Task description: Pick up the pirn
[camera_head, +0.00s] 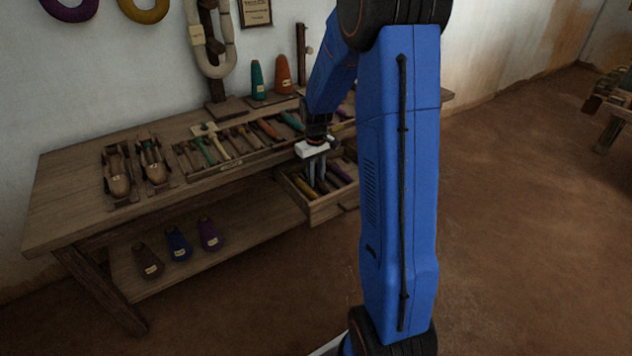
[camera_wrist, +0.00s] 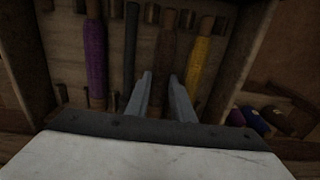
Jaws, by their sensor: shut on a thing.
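My gripper (camera_head: 316,180) points down into the open drawer (camera_head: 330,211) under the tabletop. In the wrist view its two grey fingers (camera_wrist: 160,76) are closed on either side of a dark brown pirn (camera_wrist: 163,55). The pirn lies lengthwise among others in the drawer; its near end is hidden by my gripper. A purple pirn (camera_wrist: 95,55) and a thin dark rod-like piece (camera_wrist: 131,45) lie left of it, and a yellow pirn (camera_wrist: 202,58) lies close on its right. I cannot tell whether the brown pirn is clear of the drawer floor.
The wooden bench (camera_head: 70,205) carries two shuttles (camera_head: 119,178) and a tray of several coloured pirns and tools (camera_head: 215,145). Teal and orange cones (camera_head: 283,76) stand behind. Three dark cones (camera_head: 178,245) sit on the lower shelf. Drawer walls stand close around my gripper.

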